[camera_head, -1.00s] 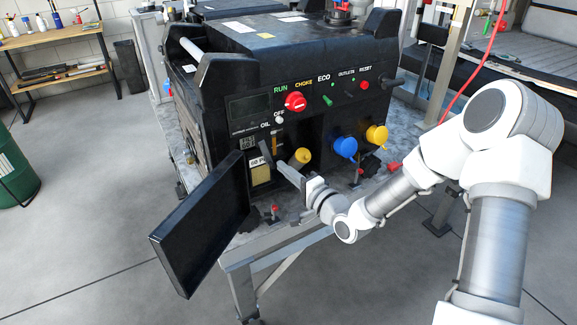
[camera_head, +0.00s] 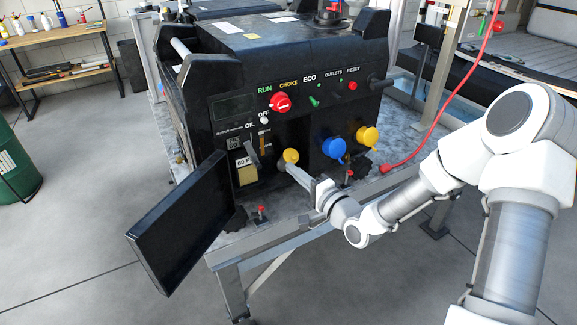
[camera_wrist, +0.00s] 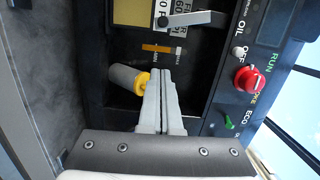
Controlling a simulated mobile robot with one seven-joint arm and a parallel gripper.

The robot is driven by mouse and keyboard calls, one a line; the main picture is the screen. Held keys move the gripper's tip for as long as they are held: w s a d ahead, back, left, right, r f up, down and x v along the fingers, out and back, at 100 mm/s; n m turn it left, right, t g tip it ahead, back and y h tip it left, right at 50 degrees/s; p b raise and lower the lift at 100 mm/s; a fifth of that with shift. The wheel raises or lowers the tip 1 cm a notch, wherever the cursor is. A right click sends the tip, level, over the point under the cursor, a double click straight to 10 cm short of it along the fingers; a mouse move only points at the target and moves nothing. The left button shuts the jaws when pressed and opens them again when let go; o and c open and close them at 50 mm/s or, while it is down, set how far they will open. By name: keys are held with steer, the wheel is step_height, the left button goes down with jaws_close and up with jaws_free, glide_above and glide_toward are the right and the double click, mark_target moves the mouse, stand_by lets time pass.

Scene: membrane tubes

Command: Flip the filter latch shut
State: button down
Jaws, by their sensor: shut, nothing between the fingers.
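The filter latch looks like a grey metal lever (camera_wrist: 190,19) at the top of the wrist view, across a white printed label. In the head view the lever (camera_head: 252,146) sticks up above a pale yellow panel (camera_head: 247,176) in the open bay of the black generator (camera_head: 300,120). My gripper (camera_wrist: 160,72) is shut and empty, its fingers pointing into the bay. In the head view my gripper (camera_head: 286,166) is right of and below the lever, apart from it, close to a yellow-capped cylinder (camera_head: 290,156). Whether it touches the cylinder is unclear.
The bay's black door (camera_head: 180,225) hangs open at the left. A blue cap (camera_head: 333,148) and another yellow cap (camera_head: 367,137) stick out right of the bay. The red choke knob (camera_head: 280,103) is above. Open floor lies in front.

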steer(key=v, duration=0.6)
steer(key=shift+s, duration=0.3)
steer(key=shift+d, duration=0.1)
